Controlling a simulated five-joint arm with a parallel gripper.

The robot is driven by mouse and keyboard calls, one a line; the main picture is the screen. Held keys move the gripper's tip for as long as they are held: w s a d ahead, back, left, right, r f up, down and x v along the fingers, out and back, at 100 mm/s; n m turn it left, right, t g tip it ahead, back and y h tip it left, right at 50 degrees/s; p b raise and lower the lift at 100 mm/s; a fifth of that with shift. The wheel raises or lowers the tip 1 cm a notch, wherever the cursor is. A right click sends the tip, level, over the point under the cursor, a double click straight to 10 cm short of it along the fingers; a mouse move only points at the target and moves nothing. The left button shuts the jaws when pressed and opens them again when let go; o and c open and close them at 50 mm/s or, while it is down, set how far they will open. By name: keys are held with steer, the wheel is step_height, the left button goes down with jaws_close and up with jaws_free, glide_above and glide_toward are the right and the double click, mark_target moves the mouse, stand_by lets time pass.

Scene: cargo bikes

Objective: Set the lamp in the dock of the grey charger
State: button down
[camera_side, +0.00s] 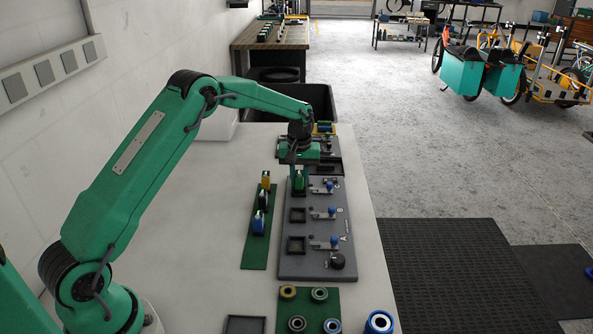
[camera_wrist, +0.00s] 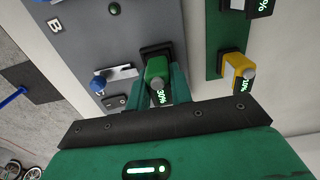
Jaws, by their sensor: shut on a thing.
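My gripper (camera_side: 300,186) is shut on a green lamp (camera_side: 300,180). In the wrist view the lamp (camera_wrist: 157,70) stands between my fingers (camera_wrist: 160,92) and shows "30%". The grey charger (camera_side: 318,262) is a long panel on the table with a row of square black docks. The lamp is at the far dock (camera_wrist: 150,49), whose dark rim shows behind it. I cannot tell whether it is fully seated. Two nearer docks (camera_side: 297,215) (camera_side: 296,245) are empty. A blue-knobbed lever (camera_wrist: 97,83) sits beside the lamp's dock.
A green strip (camera_side: 254,257) left of the charger holds a yellow lamp (camera_wrist: 236,67) and other lamps, close to my gripper. A green mat with several rings (camera_side: 319,294) and a dark tray (camera_side: 245,325) lie in front. The left of the table is clear.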

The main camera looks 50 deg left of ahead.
steer(key=shift+f, duration=0.45)
stand_by(0.6)
steer(key=c, duration=1.2)
jaws_free()
steer(key=shift+o, duration=0.2)
steer(key=shift+r, duration=0.1)
steer(key=shift+r, duration=3.85)
steer(key=shift+r, duration=0.1)
